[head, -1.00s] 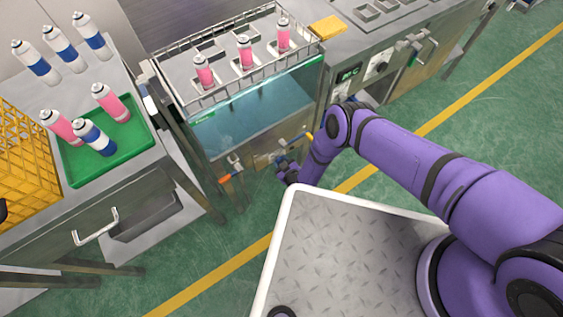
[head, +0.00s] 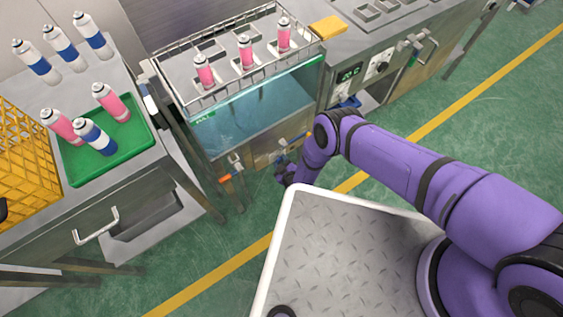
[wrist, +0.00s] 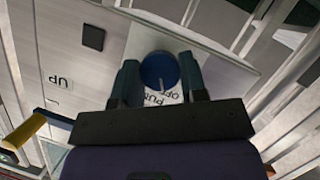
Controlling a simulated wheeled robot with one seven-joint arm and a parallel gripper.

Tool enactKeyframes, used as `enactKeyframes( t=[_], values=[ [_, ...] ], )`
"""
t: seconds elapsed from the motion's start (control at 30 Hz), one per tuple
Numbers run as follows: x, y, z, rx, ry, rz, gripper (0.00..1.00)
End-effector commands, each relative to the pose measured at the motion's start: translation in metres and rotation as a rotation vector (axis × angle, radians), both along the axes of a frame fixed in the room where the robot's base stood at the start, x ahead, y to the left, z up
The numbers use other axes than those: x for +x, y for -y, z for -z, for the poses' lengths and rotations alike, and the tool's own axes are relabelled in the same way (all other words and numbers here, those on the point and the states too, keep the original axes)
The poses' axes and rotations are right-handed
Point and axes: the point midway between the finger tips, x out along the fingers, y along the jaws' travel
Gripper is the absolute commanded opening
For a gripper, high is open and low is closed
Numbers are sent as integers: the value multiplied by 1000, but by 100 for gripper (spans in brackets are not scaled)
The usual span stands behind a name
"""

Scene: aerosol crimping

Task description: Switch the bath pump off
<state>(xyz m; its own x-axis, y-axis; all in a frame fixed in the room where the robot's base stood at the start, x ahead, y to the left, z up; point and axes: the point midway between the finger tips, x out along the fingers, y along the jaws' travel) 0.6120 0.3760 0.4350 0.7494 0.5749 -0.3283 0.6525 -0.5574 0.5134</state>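The pump knob (wrist: 160,70) is a round blue dial with a pale pointer mark, seen in the wrist view on a grey panel. Beside it, a partly covered label (wrist: 172,98) reads PUMP and OFF upside down. The pointer is on the label's side of the dial. My gripper (wrist: 160,78) has one dark finger on each side of the knob. I cannot tell whether the fingers touch it. In the head view my gripper (head: 286,172) is low in front of the water bath (head: 250,118), and the knob cannot be made out there.
A wire rack (head: 190,98) with pink cans stands over the bath. A display (head: 349,74) is to its right. Valve handles (head: 226,178) stick out from the bath's front. A green tray (head: 78,172) with cans and a yellow crate (head: 22,165) are at the left.

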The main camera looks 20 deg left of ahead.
Motion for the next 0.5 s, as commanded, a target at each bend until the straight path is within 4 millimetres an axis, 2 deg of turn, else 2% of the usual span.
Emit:
enactKeyframes(
  t=[0.03,0.1,0.5],
  values=[
    [0,0,0,-1,0,-1,49],
    [0,0,0,0,-1,-1,65],
    [-5,4,-2,0,-1,-1,65]
  ],
)
